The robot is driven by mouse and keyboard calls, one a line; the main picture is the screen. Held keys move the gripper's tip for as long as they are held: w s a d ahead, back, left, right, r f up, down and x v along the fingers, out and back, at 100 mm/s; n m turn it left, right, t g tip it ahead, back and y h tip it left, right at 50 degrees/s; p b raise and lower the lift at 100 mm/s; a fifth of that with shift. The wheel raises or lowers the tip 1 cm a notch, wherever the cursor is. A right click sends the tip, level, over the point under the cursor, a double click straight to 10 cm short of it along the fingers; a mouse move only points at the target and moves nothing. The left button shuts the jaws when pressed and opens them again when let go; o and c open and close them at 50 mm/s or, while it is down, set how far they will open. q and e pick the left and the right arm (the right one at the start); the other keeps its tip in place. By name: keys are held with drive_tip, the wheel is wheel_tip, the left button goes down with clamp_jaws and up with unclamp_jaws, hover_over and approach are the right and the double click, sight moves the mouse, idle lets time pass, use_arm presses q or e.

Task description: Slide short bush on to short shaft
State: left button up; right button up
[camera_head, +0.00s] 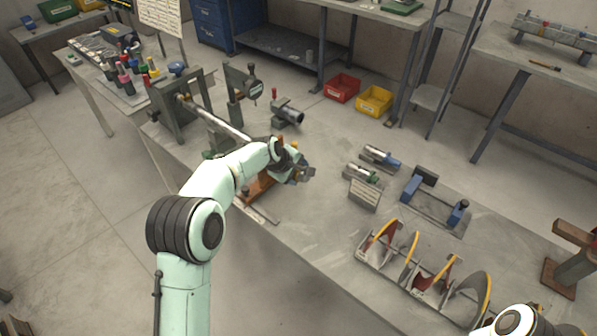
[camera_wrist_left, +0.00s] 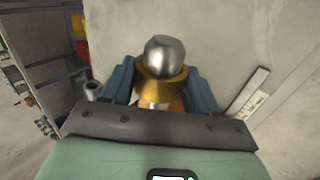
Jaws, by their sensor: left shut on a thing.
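My left gripper (camera_head: 303,174) is over the middle of the bench. In the left wrist view its two blue fingers (camera_wrist_left: 160,88) are shut on a brass ring-shaped bush (camera_wrist_left: 158,86), one finger on each side. A silver, round-ended shaft (camera_wrist_left: 165,54) stands out of the bush, and the bush looks to be around it. How far the bush sits along the shaft I cannot tell. In the head view the hand hides both. An orange-brown stand (camera_head: 258,187) is beside the hand. My right gripper is out of the picture.
A long steel shaft (camera_head: 215,120) runs from a grey frame (camera_head: 172,110) behind my left arm. Small tools, a sign (camera_head: 364,193), a blue-ended fixture (camera_head: 435,205) and an auger (camera_head: 420,265) stand to the right. Bare bench lies in front of the sign.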

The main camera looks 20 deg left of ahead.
use_arm(q)
drive_tip(key=shift+w+a, duration=0.35)
drive_tip(key=shift+a, duration=0.4)
drive_tip(key=shift+a+p, duration=0.3)
drive_tip(key=shift+p, duration=0.05)
drive_tip(key=o, duration=1.6)
drive_tip(key=v, duration=1.3)
drive_tip(key=shift+r, duration=0.15)
drive_tip(key=shift+s, duration=0.1)
